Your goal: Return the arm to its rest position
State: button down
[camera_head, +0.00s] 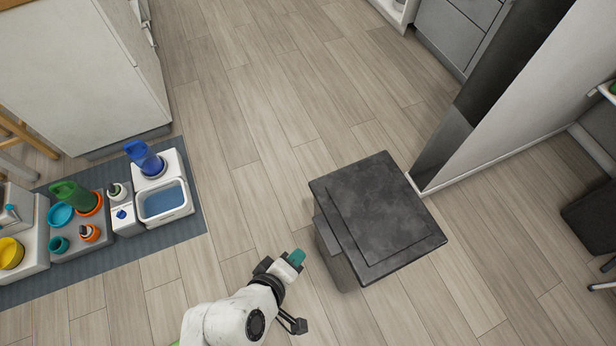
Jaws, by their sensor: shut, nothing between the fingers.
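My gripper (295,257) shows at the bottom middle of the head view, at the end of my white arm. Its teal fingertips are shut with nothing between them. It is over the wood floor, just left of a dark grey box-shaped bin (385,215) with a flat lid. I cannot tell whether the gripper touches the bin's side.
A white cabinet (80,70) stands behind. The floor (270,110) ahead is clear.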

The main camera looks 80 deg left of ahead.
jog(key=w+d+m+h+p, duration=0.1)
jog(key=w+d+m+h, duration=0.1)
jog(key=w+d+m, duration=0.45)
jog(key=w+d+m+g+h, duration=0.1)
jog(key=w+d+m+h, duration=0.2)
jog(key=d, duration=0.7)
jog(key=w+d+m+h+p, duration=0.1)
jog(key=w+d+m+h, duration=0.1)
jog(key=w+d+m, duration=0.5)
jog(key=s+d+r+m+g, duration=0.1)
jog(key=s+d+r+m, duration=0.1)
jog(key=d, duration=0.5)
jog(key=s+d+r+m+g, duration=0.1)
jog(key=s+d+m, duration=0.2)
jog(key=d, duration=0.5)
jog(key=s+d+r+m+g, duration=0.2)
jog(key=s+d+m, duration=0.1)
jog(key=d, duration=0.4)
jog(key=shift+d+r+m+p, duration=0.15)
jog(key=shift+r+m+p, duration=0.2)
jog(key=shift+m, duration=0.3)
